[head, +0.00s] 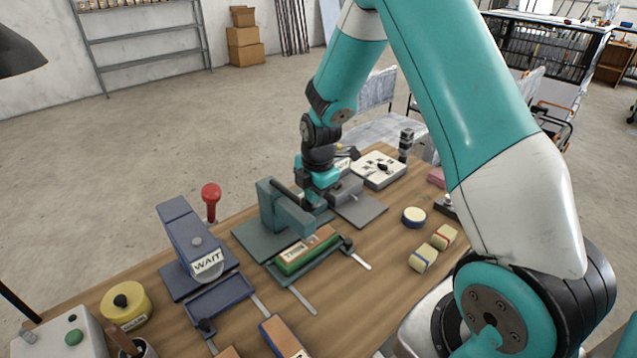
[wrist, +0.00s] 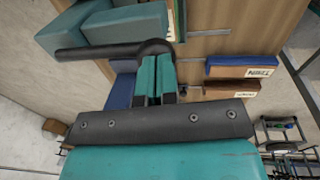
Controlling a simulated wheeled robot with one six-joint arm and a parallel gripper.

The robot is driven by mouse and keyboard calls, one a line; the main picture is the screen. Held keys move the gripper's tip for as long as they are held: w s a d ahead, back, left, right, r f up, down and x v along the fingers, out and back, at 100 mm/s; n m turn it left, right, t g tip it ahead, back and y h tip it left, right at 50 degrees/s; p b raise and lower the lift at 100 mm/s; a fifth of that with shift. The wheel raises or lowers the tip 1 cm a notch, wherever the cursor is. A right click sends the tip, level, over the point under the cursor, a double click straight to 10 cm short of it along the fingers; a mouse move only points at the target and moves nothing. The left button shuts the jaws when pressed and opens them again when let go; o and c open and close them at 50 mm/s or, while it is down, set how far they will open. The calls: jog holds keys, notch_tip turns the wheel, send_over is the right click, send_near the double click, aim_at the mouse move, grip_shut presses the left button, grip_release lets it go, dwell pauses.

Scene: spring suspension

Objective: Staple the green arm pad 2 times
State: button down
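The green arm pad (head: 304,254), with a brown top and a white label, lies in a dark tray at the front of the green press (head: 287,211). A green strip of it shows at the top of the wrist view (wrist: 171,22). The press has a dark lever bar (wrist: 95,51) with a round end. My gripper (head: 318,197) is at the press, beside its lever. In the wrist view its teal fingers (wrist: 155,66) are together, with their tips at the round end of the bar. Contact with the bar cannot be told. The pad's far side is partly hidden by the press.
A blue press (head: 196,247) marked WAIT and a red knob (head: 211,195) stand to the left. A white box (head: 379,168) stands behind.

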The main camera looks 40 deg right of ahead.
jog(key=shift+s+a+f+b, duration=0.1)
jog(key=shift+s+f+b, duration=0.15)
jog(key=shift+f, duration=0.3)
jog(key=shift+s+a+f+b, duration=0.1)
jog(key=shift+f+b, duration=0.15)
jog(key=shift+f, duration=0.3)
jog(key=shift+s+d+f, duration=0.1)
jog(key=shift+s+f, duration=0.05)
jog(key=shift+s, duration=0.1)
jog(key=s+r, duration=0.4)
jog(key=r, duration=1)
jog(key=shift+s+d+p, duration=0.15)
jog(key=shift+d+p, duration=0.15)
jog(key=s+a+r+m+y+b, duration=0.1)
jog(key=s+a+r+m+y, duration=0.1)
jog(key=s+a+m, duration=0.4)
jog(key=s+a+r+m+g+y+b, duration=0.1)
jog(key=s+a+m, duration=0.5)
jog(key=s+a, duration=0.7)
notch_tip(320, 180, up, 2)
jog(key=shift+s+r+g+y+b, duration=0.3)
jog(key=shift+s+y, duration=0.2)
jog(key=shift+s, duration=0.65)
